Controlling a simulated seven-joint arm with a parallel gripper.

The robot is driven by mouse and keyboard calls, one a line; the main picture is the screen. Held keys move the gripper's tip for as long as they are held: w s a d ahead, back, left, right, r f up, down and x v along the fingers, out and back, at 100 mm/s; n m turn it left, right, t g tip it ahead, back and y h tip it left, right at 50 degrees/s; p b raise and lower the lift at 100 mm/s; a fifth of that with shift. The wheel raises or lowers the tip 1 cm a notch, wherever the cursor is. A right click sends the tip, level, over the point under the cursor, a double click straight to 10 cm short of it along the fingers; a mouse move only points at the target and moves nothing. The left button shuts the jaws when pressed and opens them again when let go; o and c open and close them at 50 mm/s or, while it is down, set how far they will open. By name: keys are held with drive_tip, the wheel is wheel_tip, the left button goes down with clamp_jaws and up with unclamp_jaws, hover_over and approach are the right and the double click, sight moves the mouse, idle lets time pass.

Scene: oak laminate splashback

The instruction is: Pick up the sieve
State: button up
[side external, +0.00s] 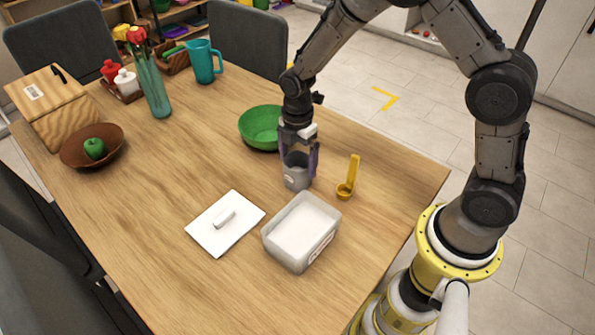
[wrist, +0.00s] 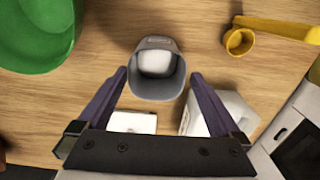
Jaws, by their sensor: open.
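A small grey cup-shaped vessel (side external: 297,178), open at the top and pale inside, stands upright on the table. It also shows in the wrist view (wrist: 157,88). I cannot tell for sure whether it is the sieve; no mesh is visible. My gripper (side external: 299,165) points down over it, with its purple fingers apart on either side of the vessel. In the wrist view the fingers of my gripper (wrist: 158,73) are spread wider than the vessel, with gaps on both sides. A yellow scoop with a long handle (side external: 347,186) lies to the right.
A green bowl (side external: 258,128) stands close behind my gripper. A clear container (side external: 301,232) and a white lid (side external: 225,222) are in front. A vase (side external: 153,85), blue pitcher (side external: 204,62) and brown bowl (side external: 91,146) stand farther left. The table's middle-left is clear.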

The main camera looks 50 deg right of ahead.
drive_tip(key=shift+w+d+f, duration=0.1)
drive_tip(key=shift+f, duration=1.45)
drive_tip(key=shift+w+d+f, duration=0.1)
drive_tip(key=shift+f, duration=1.4)
drive_tip(key=c, duration=1.3)
drive_tip(key=shift+r, duration=0.1)
